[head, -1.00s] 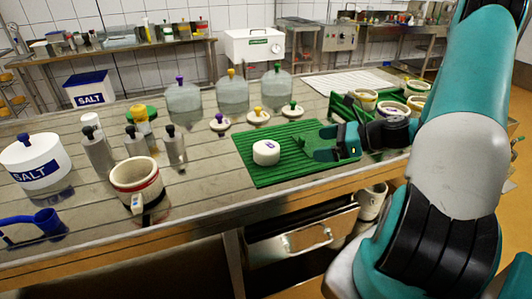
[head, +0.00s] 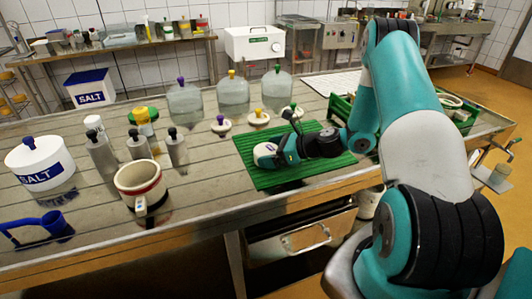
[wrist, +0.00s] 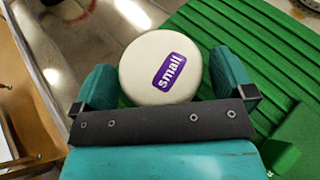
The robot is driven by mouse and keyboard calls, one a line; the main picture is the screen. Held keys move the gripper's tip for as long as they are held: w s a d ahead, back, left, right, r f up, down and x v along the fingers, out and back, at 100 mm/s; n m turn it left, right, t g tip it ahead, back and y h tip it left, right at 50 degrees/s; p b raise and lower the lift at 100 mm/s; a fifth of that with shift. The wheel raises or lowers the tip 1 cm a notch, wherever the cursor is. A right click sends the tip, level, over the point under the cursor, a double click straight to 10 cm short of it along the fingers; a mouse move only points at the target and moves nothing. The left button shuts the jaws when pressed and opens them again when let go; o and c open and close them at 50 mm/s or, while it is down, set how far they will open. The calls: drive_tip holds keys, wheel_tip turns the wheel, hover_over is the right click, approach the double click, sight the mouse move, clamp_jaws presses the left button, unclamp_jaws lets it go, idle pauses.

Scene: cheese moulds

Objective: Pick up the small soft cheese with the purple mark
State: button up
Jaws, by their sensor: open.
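The small soft cheese (wrist: 150,55) is a white round with a purple label reading "small". It lies on the green ribbed mat (wrist: 270,50). In the wrist view my gripper (wrist: 162,85) is open, with one teal finger on each side of the cheese. Whether the fingers touch it cannot be told. In the head view my gripper (head: 278,155) is low over the mat (head: 260,180), and the cheese (head: 264,149) is partly hidden behind it.
Small white lids with knobs (head: 258,118) and clear domes (head: 233,97) stand behind the mat. Metal cylinders (head: 176,146) and a cream jug (head: 140,180) stand to the left. A green crate (head: 342,112) is at the right, partly hidden by my arm.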

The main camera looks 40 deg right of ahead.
sight(267, 149)
drive_tip(key=shift+w+a+f, duration=0.3)
drive_tip(key=shift+w+a, duration=0.05)
drive_tip(key=shift+w, duration=0.1)
drive_tip(key=c, duration=0.6)
drive_tip(key=shift+r, duration=0.1)
wheel_tip(267, 149, up, 20)
idle(0.5)
